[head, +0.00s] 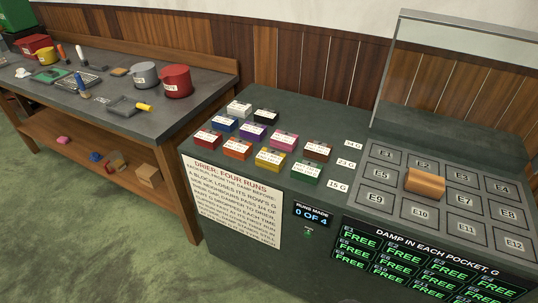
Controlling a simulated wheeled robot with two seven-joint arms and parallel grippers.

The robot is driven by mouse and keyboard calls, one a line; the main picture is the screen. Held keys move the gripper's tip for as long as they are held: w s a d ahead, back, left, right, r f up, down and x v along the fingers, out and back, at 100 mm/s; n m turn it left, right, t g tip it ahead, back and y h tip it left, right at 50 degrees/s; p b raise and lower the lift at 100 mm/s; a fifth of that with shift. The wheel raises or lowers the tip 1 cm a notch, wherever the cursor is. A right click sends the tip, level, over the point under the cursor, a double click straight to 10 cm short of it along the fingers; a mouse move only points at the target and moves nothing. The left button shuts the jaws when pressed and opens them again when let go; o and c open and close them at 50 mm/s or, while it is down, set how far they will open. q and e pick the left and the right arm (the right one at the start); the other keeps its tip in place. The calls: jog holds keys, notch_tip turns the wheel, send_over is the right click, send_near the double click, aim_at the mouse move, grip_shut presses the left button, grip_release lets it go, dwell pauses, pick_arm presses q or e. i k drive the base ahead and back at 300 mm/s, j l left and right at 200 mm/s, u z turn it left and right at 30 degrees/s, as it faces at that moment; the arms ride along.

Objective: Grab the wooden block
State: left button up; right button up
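An orange-brown wooden block (425,182) lies on the grey numbered grid (396,209) at the right of the dark cabinet. It covers the spot between E5 and E7, so the label there is hidden. Neither of my grippers shows in the head view.
Several coloured labelled blocks (283,140) stand in rows on the cabinet top (335,122), left of the grid. A clear panel (445,60) rises behind the grid. A workbench (205,82) at left carries a red pot (176,81), a grey pot (144,74) and tools.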

aim_at(425, 183)
jog(key=z, duration=1.3)
jog(key=l+z, duration=0.25)
